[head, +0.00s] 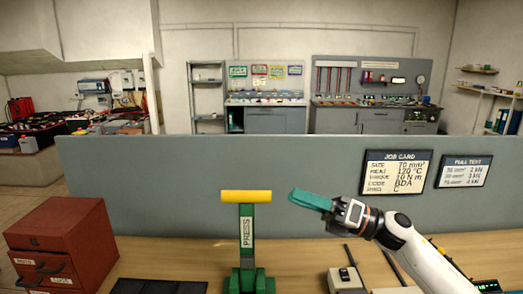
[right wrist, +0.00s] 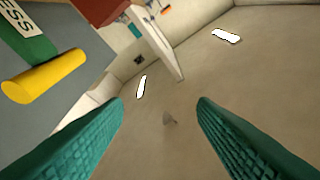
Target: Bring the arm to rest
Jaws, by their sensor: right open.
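My right arm comes in from the right in the head view and is raised above the bench. Its gripper (head: 295,197) points left, just to the right of the yellow handle (head: 246,196) on the green press (head: 247,240). The gripper is apart from the handle. In the right wrist view the two teal fingers of the right gripper (right wrist: 160,103) are spread with nothing between them. The yellow handle (right wrist: 45,78) shows there at the left, outside the fingers. My left gripper is not in view.
A red drawer cabinet (head: 62,243) stands at the left of the wooden bench (head: 310,250). A grey panel (head: 200,165) rises behind, with a job card (head: 396,172) and a pull test card (head: 462,171). A small box with a switch (head: 345,278) lies below my right arm.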

